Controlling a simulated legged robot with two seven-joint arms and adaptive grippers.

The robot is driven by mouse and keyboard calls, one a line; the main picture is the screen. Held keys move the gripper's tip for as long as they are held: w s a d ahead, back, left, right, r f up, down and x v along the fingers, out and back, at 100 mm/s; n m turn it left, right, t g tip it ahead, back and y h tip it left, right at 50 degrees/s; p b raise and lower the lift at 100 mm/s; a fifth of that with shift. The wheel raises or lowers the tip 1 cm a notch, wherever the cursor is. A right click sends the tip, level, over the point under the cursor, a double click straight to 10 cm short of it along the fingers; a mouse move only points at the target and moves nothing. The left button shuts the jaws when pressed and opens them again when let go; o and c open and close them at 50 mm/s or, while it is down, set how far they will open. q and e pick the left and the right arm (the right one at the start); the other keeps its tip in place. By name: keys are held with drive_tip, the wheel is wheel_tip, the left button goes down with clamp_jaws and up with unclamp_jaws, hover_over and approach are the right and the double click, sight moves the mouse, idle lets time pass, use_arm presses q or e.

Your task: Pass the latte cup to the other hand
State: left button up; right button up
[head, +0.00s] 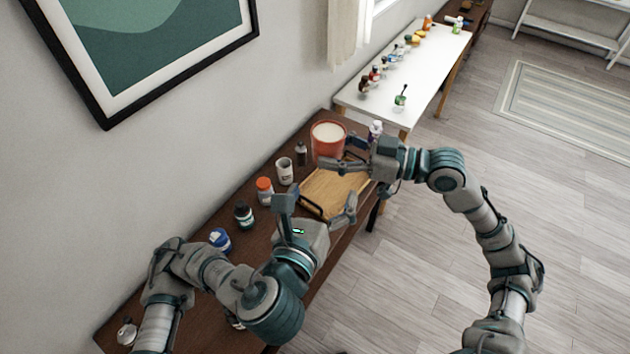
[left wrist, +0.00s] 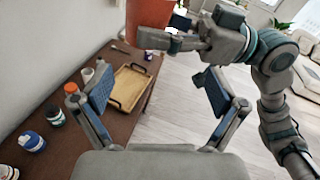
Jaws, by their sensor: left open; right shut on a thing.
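The latte cup (head: 328,138) is a large orange-red cup with a pale cream top. My right gripper (head: 338,153) comes in from the right and is shut on its near side. The cup looks upright. In the left wrist view the cup (left wrist: 150,14) shows at the top edge, cut off, with my right gripper (left wrist: 168,35) across its lower part. My left gripper (head: 318,206) is open and empty, nearer and lower in the head view, apart from the cup. In the left wrist view its fingers (left wrist: 155,90) are spread wide.
A wooden tray (head: 338,187) with dark handles lies on the brown table beneath the grippers. A white cup (head: 285,171), an orange-capped bottle (head: 265,190) and several jars line the wall side. A white table (head: 420,75) with small items stands beyond.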

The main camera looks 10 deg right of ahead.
sight(329, 136)
use_arm(q)
drive_tip(key=w+d+r, duration=0.1)
drive_tip(key=w, duration=0.2)
drive_tip(key=w+d+r+t, duration=0.1)
drive_tip(key=w, duration=0.2)
drive_tip(key=w+d+r+t+y, duration=0.1)
drive_tip(key=w, duration=0.3)
drive_tip(key=shift+d+r+m, duration=0.15)
drive_tip(key=shift+r+m, duration=0.05)
drive_tip(key=shift+m, duration=0.1)
drive_tip(key=shift+w+d, duration=0.25)
drive_tip(key=shift+w, duration=0.1)
drive_tip(key=shift+a, duration=0.1)
